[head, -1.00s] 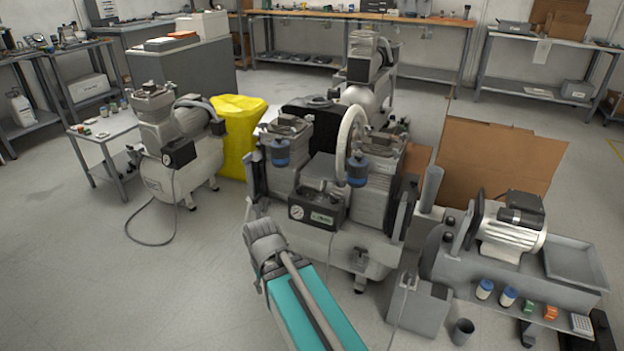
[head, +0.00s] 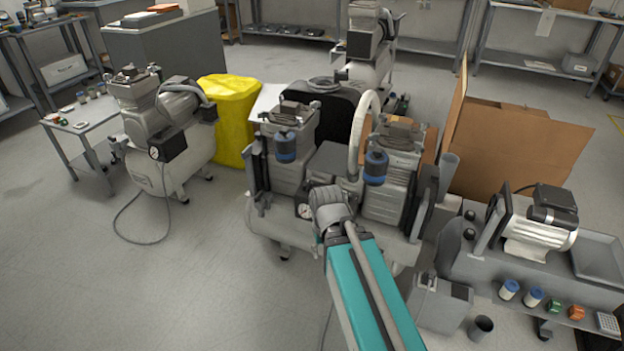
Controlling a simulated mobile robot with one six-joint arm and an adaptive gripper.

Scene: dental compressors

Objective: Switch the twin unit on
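The twin unit (head: 390,195) is the compressor with two pump heads, standing in the middle of the head view. It has two blue-capped filters and a pale curved hose between the heads. A round gauge (head: 305,211) shows on its front, just left of my arm. My teal arm with its grey end joint reaches up from the bottom and covers most of the unit's front control box, so its switch cannot be seen. My gripper's fingers do not show; whether they touch anything cannot be told.
A single compressor (head: 165,135) stands at left, its cable looping on the floor. A yellow bag (head: 228,115) is behind. At right are a cardboard box (head: 520,150), a bench with a motor (head: 540,225), a grey box (head: 440,303) and a cup (head: 481,328). Floor at front left is clear.

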